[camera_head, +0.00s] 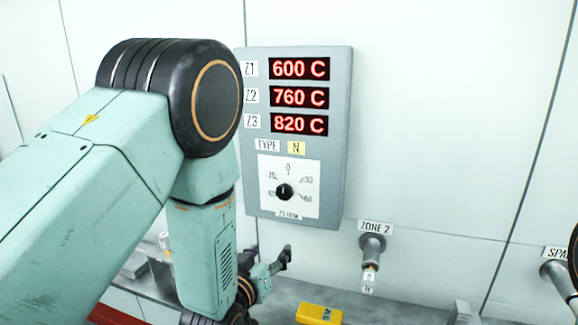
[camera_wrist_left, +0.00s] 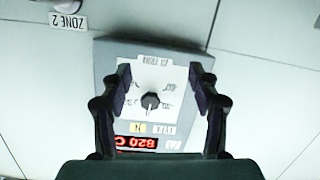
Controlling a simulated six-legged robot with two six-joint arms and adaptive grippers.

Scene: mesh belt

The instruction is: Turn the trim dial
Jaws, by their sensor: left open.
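The trim dial (camera_head: 285,191) is a small black knob on a white scale plate, low on a grey wall panel (camera_head: 340,150). In the left wrist view the dial (camera_wrist_left: 150,101) shows upside down, between the two fingers and apart from them. My left gripper (camera_wrist_left: 160,82) is open and empty, facing the panel. In the head view my left gripper (camera_head: 282,260) is partly hidden by my own arm and appears below the panel. The dial's pointer line is too small to read surely. My right gripper is in neither view.
Red displays (camera_head: 299,97) read 600, 760 and 820 C above the dial. A ZONE 2 fitting (camera_head: 372,245) sticks out of the wall right of the panel, with another fitting (camera_head: 556,272) at far right. A yellow block (camera_head: 320,314) lies on the grey ledge below.

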